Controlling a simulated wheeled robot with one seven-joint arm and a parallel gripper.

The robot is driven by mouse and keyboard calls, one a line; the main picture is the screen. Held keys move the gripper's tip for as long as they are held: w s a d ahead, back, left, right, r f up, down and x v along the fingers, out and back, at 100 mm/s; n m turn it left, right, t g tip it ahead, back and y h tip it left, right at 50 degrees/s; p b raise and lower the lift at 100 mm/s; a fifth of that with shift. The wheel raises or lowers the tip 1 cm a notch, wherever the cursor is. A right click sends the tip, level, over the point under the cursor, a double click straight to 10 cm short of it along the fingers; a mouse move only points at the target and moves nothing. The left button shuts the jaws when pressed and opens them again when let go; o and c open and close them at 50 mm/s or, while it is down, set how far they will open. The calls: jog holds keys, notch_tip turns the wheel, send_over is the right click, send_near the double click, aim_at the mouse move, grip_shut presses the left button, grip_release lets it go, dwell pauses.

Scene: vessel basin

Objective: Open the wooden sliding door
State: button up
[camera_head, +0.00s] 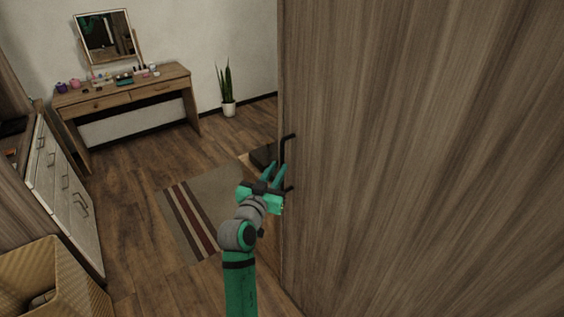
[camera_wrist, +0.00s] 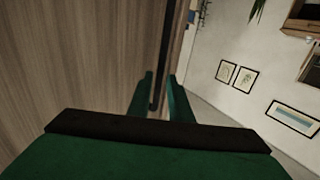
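The wooden sliding door (camera_head: 420,150) is a tall brown wood-grain panel filling the right of the head view. It also fills the left of the wrist view (camera_wrist: 75,60). Its black bar handle (camera_head: 284,152) stands near the door's left edge. My gripper (camera_head: 275,174) is beside the handle, with its green fingers pointing up toward it. In the wrist view, the dark handle bar (camera_wrist: 161,60) runs between the two finger tips (camera_wrist: 160,88). The fingers are apart, with a gap to the right of the bar. Contact with the left finger cannot be told.
A striped rug (camera_head: 200,215) lies on the wood floor left of my arm. A drawer cabinet (camera_head: 62,190) and a wicker basket (camera_head: 70,285) stand at the left. A dressing table (camera_head: 125,95) and a potted plant (camera_head: 228,95) are at the back.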

aim_at(282, 163)
jog(key=shift+x, duration=2.5)
grip_shut()
